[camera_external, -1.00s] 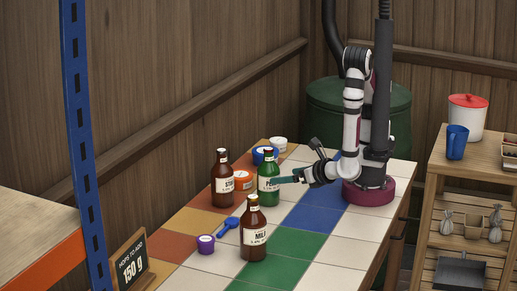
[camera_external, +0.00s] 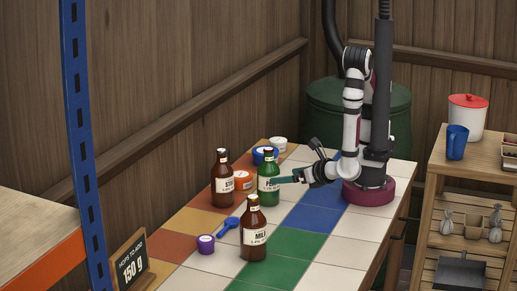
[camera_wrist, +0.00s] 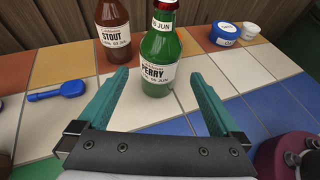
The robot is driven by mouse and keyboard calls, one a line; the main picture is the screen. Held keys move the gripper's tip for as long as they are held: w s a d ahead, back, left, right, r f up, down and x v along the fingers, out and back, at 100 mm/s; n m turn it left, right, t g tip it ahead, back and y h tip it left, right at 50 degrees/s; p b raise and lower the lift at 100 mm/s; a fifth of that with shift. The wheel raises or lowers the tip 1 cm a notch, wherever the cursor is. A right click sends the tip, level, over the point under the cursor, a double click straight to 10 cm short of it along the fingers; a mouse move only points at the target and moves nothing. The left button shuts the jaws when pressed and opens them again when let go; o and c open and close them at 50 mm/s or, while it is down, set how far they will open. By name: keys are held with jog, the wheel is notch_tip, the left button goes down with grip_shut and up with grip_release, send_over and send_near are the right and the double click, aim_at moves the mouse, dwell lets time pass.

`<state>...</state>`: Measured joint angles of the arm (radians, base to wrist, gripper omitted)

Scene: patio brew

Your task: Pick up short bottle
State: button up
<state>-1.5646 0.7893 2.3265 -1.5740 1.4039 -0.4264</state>
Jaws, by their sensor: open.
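Three bottles stand upright on the tiled table. The green PERRY bottle (camera_external: 268,184) is right in front of my gripper (camera_external: 278,181). A brown STOUT bottle (camera_external: 221,188) stands to its left, and a brown MILD bottle (camera_external: 253,240) stands nearer the camera. I cannot clearly tell which is the short one. In the wrist view my gripper (camera_wrist: 159,78) is open, its teal fingers pointing at the green bottle (camera_wrist: 160,50). That bottle's base is at the gap between the fingertips, not gripped.
A blue scoop (camera_external: 229,223) and a purple-rimmed tub (camera_external: 206,243) lie left of the mild bottle. An orange tub (camera_external: 243,181), a blue tub (camera_external: 265,155) and a white tub (camera_external: 278,144) stand around the green bottle. The tiles right of the mild bottle are clear.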

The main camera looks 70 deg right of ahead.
jog(key=shift+c, duration=0.2)
jog(key=c, duration=0.4)
jog(key=shift+o, duration=0.2)
jog(key=w+r+m+g+h, duration=0.1)
jog(key=m+g, duration=0.1)
jog(key=m, duration=0.2)
jog(key=w+a+r+m+g+h, duration=0.1)
jog(key=w+m+g, duration=0.1)
jog(key=m, duration=0.1)
jog(key=w+r+m+g+h, duration=0.1)
jog(key=w+m+g, duration=0.1)
jog(key=m, duration=0.2)
jog(key=shift+a+r+m+h, duration=0.2)
jog(key=shift+m+h, duration=0.1)
notch_tip(320, 180, up, 17)
jog(key=m+g+y, duration=0.6)
jog(key=m+y, duration=0.3)
jog(key=m, duration=0.5)
send_over(221, 150)
notch_tip(221, 150, down, 15)
jog(key=shift+d+f, duration=0.1)
jog(key=shift+d, duration=0.05)
